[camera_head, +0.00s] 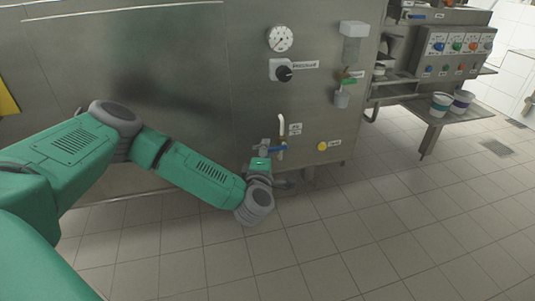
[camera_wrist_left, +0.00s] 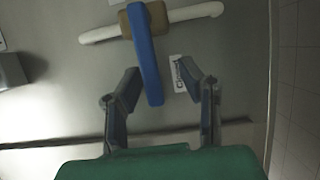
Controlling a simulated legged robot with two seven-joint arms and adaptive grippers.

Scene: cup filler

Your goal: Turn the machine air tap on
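The air tap has a blue lever (camera_head: 278,149) on a white pipe (camera_head: 282,124) low on the front of the steel machine. In the left wrist view the blue lever (camera_wrist_left: 147,60) hangs from a brass-coloured body (camera_wrist_left: 157,17) on the white pipe (camera_wrist_left: 100,33). My left gripper (camera_head: 265,146) is at the tap, in front of the panel. In the left wrist view the gripper (camera_wrist_left: 160,82) is open, with the lever's free end between its fingers and a gap on both sides. Depth between fingertips and lever is hard to judge. My right gripper is not in view.
Above the tap are a round gauge (camera_head: 280,38) and a black rotary knob (camera_head: 284,73). A yellow button (camera_head: 322,146) sits right of the tap. A side shelf with cups (camera_head: 441,103) and a button panel (camera_head: 458,52) stand at right. The tiled floor in front is clear.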

